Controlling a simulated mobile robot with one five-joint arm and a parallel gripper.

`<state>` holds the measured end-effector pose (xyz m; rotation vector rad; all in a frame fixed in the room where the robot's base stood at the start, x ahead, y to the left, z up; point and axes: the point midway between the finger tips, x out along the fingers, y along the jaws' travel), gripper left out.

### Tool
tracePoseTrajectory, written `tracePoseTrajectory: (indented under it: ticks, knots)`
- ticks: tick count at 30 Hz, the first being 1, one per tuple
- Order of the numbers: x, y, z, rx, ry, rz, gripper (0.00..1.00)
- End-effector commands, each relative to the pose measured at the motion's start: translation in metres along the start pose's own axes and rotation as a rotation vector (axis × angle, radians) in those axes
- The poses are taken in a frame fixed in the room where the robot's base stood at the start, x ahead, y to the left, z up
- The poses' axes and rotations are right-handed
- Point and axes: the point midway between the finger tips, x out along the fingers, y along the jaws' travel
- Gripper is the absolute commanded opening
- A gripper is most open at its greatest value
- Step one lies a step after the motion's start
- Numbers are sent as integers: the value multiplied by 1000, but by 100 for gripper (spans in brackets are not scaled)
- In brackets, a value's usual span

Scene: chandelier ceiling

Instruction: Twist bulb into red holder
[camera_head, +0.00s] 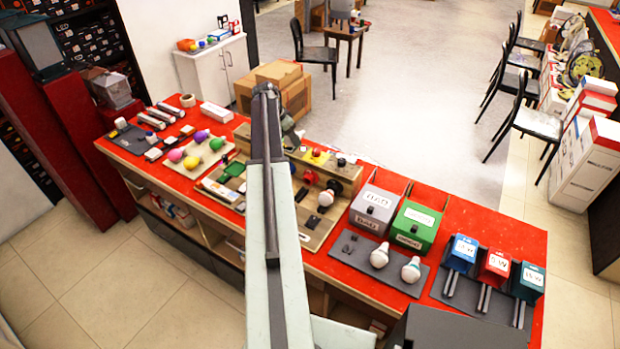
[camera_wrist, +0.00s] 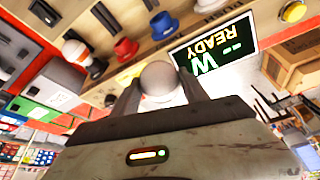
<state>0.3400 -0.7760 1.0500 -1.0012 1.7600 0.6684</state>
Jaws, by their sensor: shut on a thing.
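In the wrist view my gripper (camera_wrist: 160,92) is shut on a white round bulb (camera_wrist: 159,76), one finger on each side. The bulb's base is hidden behind the gripper body. A red holder (camera_wrist: 126,49) shows on the wooden board beyond the bulb, up and to the left, with a blue holder (camera_wrist: 163,25) to its right. The held bulb appears apart from both. In the head view a red round piece (camera_head: 310,177) sits on the wooden stand right of my arm. My arm hides part of that stand, and the fingertips cannot be made out there.
A lit READY screen (camera_wrist: 222,48) is right of the bulb in the wrist view. On the red counter (camera_head: 370,283) stand grey (camera_head: 373,207) and green (camera_head: 413,226) boxes with two white bulbs before them. Blue, red and teal bins stand further right.

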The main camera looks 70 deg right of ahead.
Motion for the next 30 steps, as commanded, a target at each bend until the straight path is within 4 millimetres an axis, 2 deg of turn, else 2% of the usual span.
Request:
tracePoseTrajectory:
  ticks: [4,7,15,18,22,30]
  knots:
    - [3,6,-8,10,0,5,13]
    - [10,16,-4,3,0,3,13]
    - [47,95,63,-179,2,-43,13]
    - [54,115,80,-239,5,-58,13]
    - [55,124,87,-277,8,-67,13]
    - [59,124,87,-280,8,-68,13]
